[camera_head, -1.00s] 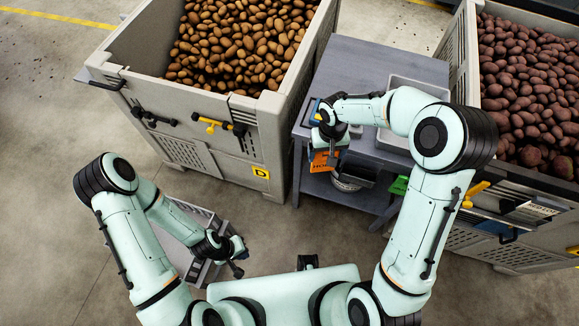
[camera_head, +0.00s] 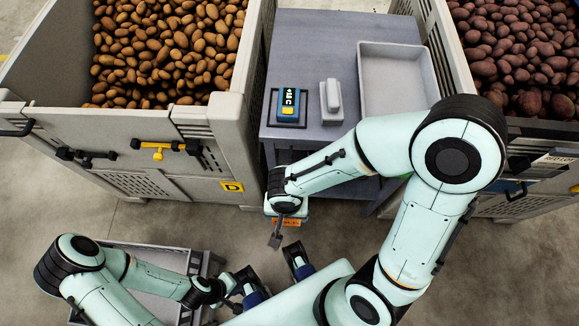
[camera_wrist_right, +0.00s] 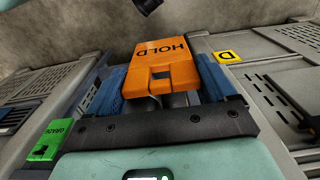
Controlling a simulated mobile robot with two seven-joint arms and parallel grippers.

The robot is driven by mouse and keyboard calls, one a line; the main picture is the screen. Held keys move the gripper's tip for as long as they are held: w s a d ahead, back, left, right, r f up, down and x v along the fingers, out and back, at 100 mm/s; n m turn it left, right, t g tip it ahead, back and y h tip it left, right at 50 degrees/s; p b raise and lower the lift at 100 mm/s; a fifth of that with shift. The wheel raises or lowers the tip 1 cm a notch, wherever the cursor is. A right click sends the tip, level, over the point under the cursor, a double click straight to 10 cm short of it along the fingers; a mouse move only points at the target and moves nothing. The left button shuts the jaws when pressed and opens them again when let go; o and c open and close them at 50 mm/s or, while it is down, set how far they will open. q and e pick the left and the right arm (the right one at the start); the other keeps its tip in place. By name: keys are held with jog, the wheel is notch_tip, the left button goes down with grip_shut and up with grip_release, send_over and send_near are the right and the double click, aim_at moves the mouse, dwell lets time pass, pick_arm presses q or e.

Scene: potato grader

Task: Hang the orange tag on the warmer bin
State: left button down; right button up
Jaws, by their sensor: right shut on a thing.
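The orange tag marked HOLD (camera_wrist_right: 165,62) is held between the blue-padded fingers of my right gripper (camera_wrist_right: 168,88). In the head view only a strip of the tag (camera_head: 290,221) shows below my right wrist, in front of the table. The left bin (camera_head: 140,185) holds brown potatoes and has a yellow D plate and a yellow latch (camera_head: 157,148) between dark fittings. The right bin (camera_head: 440,50) holds reddish potatoes. The frames do not show which bin is warmer. My left gripper (camera_head: 236,292) is low near my body, its fingers apart and empty.
A grey table (camera_head: 300,50) between the bins carries a blue device with a display (camera_head: 289,102), a pale handset-like item (camera_head: 332,100) and an empty tray (camera_head: 428,70). A grey crate (camera_head: 205,262) is on the floor. A green tag (camera_wrist_right: 50,138) shows in the wrist view.

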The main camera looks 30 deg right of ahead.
aim_at(291, 154)
jog(key=w+d+p, duration=0.2)
jog(key=w+d, duration=0.1)
jog(key=w, duration=0.2)
jog(key=w+d+p, duration=0.2)
jog(key=w+d, duration=0.1)
jog(key=w, duration=0.2)
jog(key=w+d+p, duration=0.2)
jog(key=w+d, duration=0.1)
jog(key=w, duration=0.2)
jog(key=shift+w+d, duration=0.3)
jog(key=shift+w, duration=0.05)
jog(key=shift+f, duration=0.55)
pick_arm(q)
notch_tip(291, 154, up, 6)
jog(key=w, duration=0.2)
jog(key=shift+r, duration=0.15)
pick_arm(e)
jog(key=shift+s+a, duration=0.1)
jog(key=shift+s, duration=0.05)
pick_arm(q)
jog(key=shift+w, duration=0.1)
pick_arm(e)
jog(key=shift+f, duration=0.1)
jog(key=shift+f+b, duration=0.2)
jog(key=shift+b, duration=0.2)
jog(key=o, duration=1.1)
pick_arm(q)
jog(key=shift+f, duration=0.35)
